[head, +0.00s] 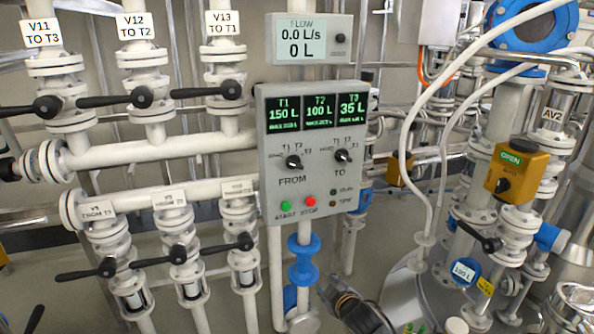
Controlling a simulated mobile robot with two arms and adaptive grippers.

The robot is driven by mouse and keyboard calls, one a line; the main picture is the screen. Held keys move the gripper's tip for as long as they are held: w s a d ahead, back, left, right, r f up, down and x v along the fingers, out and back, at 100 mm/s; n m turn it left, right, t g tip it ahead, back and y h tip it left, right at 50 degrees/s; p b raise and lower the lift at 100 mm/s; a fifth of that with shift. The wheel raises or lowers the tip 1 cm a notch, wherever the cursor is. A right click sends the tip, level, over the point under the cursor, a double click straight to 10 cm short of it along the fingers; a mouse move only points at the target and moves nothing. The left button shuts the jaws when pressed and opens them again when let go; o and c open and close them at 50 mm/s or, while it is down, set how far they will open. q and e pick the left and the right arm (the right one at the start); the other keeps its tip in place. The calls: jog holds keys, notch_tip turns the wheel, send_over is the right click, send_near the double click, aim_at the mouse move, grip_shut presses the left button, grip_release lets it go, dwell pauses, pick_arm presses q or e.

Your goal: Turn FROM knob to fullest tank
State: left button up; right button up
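The grey control panel (312,200) hangs mid-view. Its displays read T1 150 L (283,115), T2 100 L (319,111) and T3 35 L (352,109). The black FROM knob (293,162) is at the panel's left, with small position labels above it; I cannot tell for sure which one it points to. The TO knob (343,155) sits to its right. My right gripper (358,308) is at the bottom edge, well below the panel and apart from the knobs. Its fingers are too unclear to tell open or shut. My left gripper is not in view.
A green START button (286,206) and red STOP button (310,201) are low on the panel. A flow meter (309,39) above reads 0.0 L/s. White pipes with black valve handles (142,97) fill the left. A white hose (408,130) and yellow actuator (516,174) stand right.

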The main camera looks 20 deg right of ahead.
notch_tip(320, 180, up, 18)
jog(key=w+a+n+t, duration=0.2)
jog(key=w+t, duration=0.1)
jog(key=n+t+y, duration=0.1)
jog(key=n+t, duration=0.1)
send_near(297, 166)
jog(key=w, duration=0.4)
jog(key=w+p, duration=0.1)
jog(key=w, duration=0.3)
jog(key=shift+a+f, duration=0.1)
jog(key=shift+a, duration=0.1)
jog(key=shift+w, duration=0.7)
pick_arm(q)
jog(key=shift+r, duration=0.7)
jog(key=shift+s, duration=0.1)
pick_arm(e)
grip_shut()
